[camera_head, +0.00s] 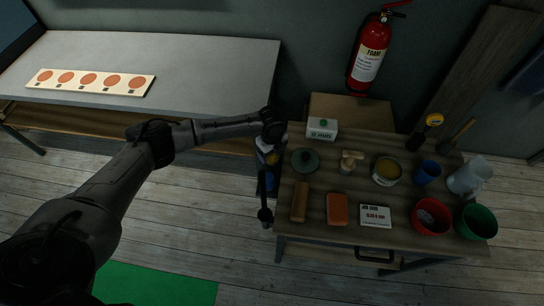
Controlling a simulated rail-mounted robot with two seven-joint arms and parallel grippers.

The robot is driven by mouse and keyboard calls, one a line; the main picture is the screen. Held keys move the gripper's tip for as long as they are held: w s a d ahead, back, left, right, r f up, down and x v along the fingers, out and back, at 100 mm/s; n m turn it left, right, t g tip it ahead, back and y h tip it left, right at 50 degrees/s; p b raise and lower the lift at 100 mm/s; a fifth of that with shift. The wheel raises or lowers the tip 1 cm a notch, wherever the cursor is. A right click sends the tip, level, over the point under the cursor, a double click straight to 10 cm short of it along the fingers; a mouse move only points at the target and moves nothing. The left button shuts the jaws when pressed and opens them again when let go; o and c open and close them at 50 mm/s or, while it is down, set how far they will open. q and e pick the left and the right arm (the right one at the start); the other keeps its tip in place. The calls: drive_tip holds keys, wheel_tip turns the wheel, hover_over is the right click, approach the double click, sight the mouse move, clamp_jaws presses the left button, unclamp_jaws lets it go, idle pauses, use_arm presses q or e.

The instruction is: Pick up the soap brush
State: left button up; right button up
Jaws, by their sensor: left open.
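The pale wooden item that looks like the soap brush (350,157) lies in the back middle part of the cluttered wooden table (318,240). It is between the dark green round lid (305,160) and the tub with yellow contents (386,172). It is small, so its bristles cannot be made out. My left gripper (266,218) hangs beside the table's left edge, clear of the brush, open and with nothing visible in it. Its fingers are small and dark. My right gripper is not in view.
A white box (322,129) stands behind the lid. A brown block (299,201), an orange block (337,209) and a scale (375,215) lie in front. A blue cup (427,173), white jug (466,180), red bowl (430,215) and green bucket (478,221) crowd the right.

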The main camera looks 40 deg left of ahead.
use_arm(q)
drive_tip(key=shift+f, duration=0.35)
drive_tip(key=c, duration=1)
